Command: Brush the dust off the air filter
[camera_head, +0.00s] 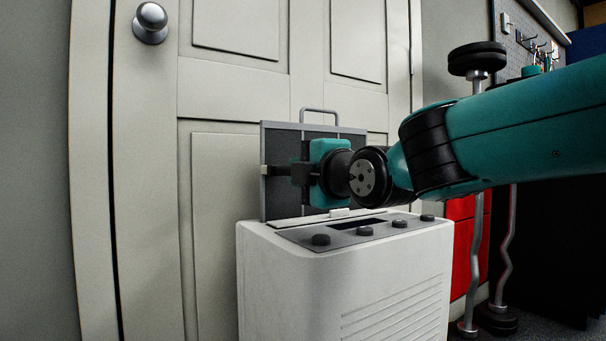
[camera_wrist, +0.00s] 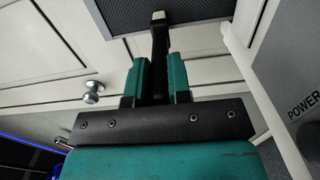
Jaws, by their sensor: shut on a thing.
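The air filter (camera_head: 283,146) stands upright in the top of a white appliance. It is a dark panel with a grey frame and a loop handle on top; in the wrist view its dark mesh (camera_wrist: 200,20) shows at the top edge. My gripper (camera_head: 303,173) is in front of the filter, shut on a slim dark brush (camera_head: 278,171). The brush points left in the head view, with a pale tip near the filter's left edge. In the wrist view the brush (camera_wrist: 159,45) reaches up over the mesh. I cannot tell whether it touches the filter. No dust is clearly visible.
The white appliance (camera_head: 325,285) has several dark knobs on top and stands before a pale panelled door (camera_head: 225,200) with a round knob (camera_head: 150,22). Weight bars (camera_head: 476,215) and a red cabinet (camera_head: 462,245) stand at the right. A pegboard with hooks hangs behind.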

